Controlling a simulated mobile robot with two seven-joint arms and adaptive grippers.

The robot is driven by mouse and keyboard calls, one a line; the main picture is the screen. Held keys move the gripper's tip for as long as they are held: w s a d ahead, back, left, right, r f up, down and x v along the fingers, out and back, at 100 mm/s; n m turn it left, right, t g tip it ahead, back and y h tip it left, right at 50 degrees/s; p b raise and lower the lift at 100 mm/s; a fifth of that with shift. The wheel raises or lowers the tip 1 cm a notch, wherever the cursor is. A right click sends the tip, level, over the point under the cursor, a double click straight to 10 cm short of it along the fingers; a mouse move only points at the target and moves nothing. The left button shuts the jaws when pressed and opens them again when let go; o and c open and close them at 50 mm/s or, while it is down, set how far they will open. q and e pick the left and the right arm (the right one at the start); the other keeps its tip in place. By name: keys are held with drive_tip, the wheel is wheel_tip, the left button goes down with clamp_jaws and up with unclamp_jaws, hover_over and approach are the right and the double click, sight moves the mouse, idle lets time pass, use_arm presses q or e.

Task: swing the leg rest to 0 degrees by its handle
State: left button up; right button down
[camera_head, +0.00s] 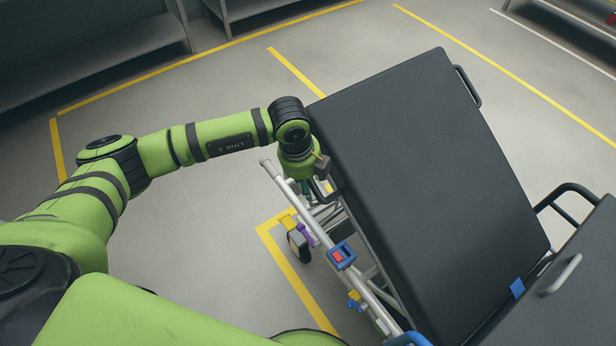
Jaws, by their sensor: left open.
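A large black padded panel (420,170), which looks like the leg rest, slopes across the middle and right of the head view. A dark loop handle (467,87) is on its right edge. My left gripper (322,178) is at the panel's left edge, pointing down beside a dark bar that looks like a second handle. The gripper is open. Its fingers are small and partly hidden, so I cannot tell whether the bar lies between them or whether they touch it. My right gripper is not in view.
Another dark panel (585,290) with a grey handle (565,272) is at lower right. A silver side rail (312,225) with a red and blue fitting (341,255) runs below the gripper. Shelves (90,50) stand at the back left. Floor to the left is clear.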

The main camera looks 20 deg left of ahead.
use_arm(q)
drive_tip(key=shift+f, duration=0.1)
clamp_jaws()
drive_tip(key=shift+f, duration=0.15)
